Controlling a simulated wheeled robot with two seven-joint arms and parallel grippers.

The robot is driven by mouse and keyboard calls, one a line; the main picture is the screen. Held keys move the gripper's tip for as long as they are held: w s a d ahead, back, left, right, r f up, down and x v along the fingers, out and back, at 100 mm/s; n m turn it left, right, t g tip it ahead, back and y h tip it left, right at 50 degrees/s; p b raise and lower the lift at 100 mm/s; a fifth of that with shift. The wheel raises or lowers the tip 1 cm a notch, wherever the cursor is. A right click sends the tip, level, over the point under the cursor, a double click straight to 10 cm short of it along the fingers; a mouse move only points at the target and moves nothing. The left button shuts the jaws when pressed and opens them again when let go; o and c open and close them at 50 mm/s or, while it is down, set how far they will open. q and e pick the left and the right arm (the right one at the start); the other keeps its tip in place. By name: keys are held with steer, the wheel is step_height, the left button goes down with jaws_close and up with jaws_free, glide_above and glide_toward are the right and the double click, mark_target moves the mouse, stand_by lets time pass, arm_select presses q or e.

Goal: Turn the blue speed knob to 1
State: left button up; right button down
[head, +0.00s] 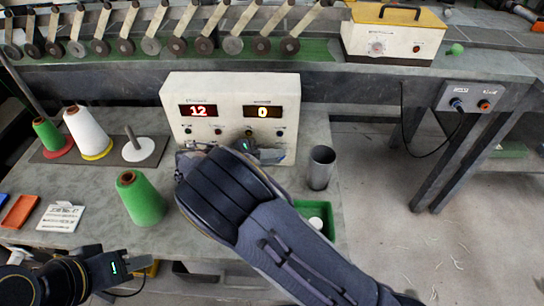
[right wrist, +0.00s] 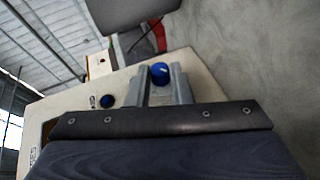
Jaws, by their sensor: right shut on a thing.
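The cream control box (head: 231,90) stands on the bench with two lit displays. The left display (head: 198,111) reads 12 in red and the right display (head: 263,112) reads 0 in yellow. My right gripper (head: 262,153) is at the lower front of the box and hides part of it. In the right wrist view, a blue knob (right wrist: 160,73) with a pale mark sits between its fingers, which are shut on it.
A green cone (head: 140,198) stands left of my right arm. Green and white cones stand behind it. A grey cup (head: 320,167) and a green tray (head: 329,222) are on the right. A switch box (head: 472,96) hangs on the frame.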

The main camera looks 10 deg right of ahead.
steer(key=c, duration=1.3)
jaws_free()
steer(key=s+a+r, duration=0.2)
steer(key=s+r, duration=1.1)
steer(key=s, duration=0.1)
steer(key=shift+a, duration=0.15)
